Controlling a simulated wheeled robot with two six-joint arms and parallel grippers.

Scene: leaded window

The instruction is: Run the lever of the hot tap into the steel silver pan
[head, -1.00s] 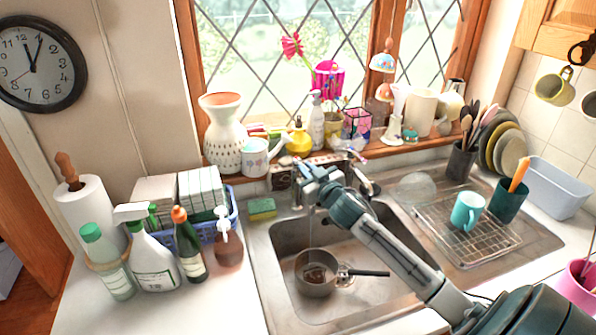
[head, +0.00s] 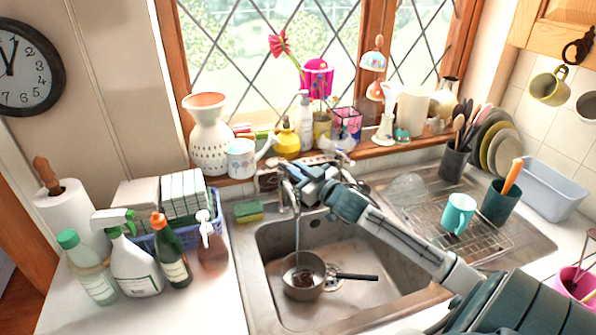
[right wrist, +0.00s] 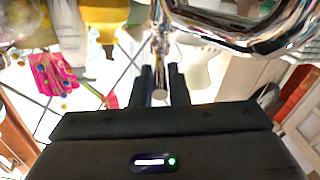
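The steel pan (head: 303,287), with a dark handle to the right, sits in the sink basin under the tap. A water stream (head: 298,235) runs from the spout down into it. My right gripper (head: 294,178) is at the chrome tap behind the sink. In the right wrist view, its two dark fingers (right wrist: 161,92) stand close on either side of a thin chrome lever (right wrist: 160,60) with a round end, and appear shut on it. In the head view the arm and gripper partly hide the tap. My left gripper is not in view.
A sponge (head: 247,211) lies left of the tap. Bottles (head: 135,265) and a blue basket (head: 220,205) stand on the left counter. A rack with a teal mug (head: 458,213) is on the right drainer. Vases and pots crowd the sill behind.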

